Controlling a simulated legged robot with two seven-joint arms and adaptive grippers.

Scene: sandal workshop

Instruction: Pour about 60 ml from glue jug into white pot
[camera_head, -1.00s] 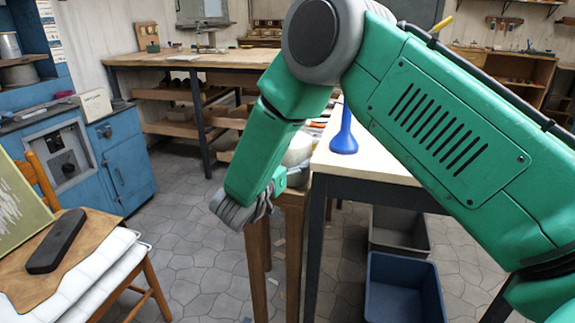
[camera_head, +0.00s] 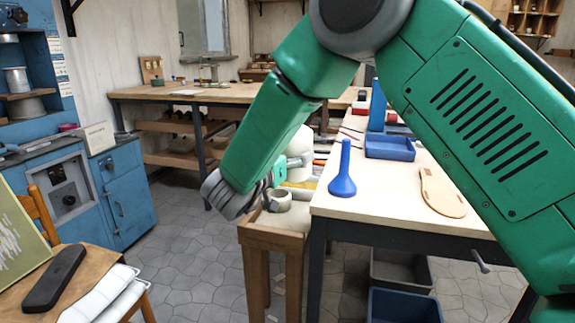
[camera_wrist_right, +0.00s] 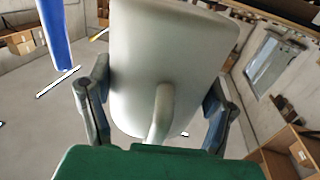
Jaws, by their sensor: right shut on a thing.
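The glue jug (camera_head: 300,141) is a pale, off-white vessel, partly hidden behind my right forearm in the head view. It fills the middle of the right wrist view (camera_wrist_right: 168,60), with its handle toward my palm. My right gripper (camera_head: 296,161) is shut on the jug, one finger on each side. A small whitish round vessel that looks like the white pot (camera_head: 279,200) stands on the wooden stand, below and slightly left of the jug. The jug's mouth and any glue are hidden, and its exact tilt is unclear. My left gripper is out of view.
The wooden stand (camera_head: 262,236) adjoins a pale-topped table (camera_head: 385,208). On the table are a blue funnel-shaped thing (camera_head: 343,178), a blue tray (camera_head: 390,147) and a tan sole (camera_head: 442,192). A chair with a dark bar (camera_head: 54,277) is at the left.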

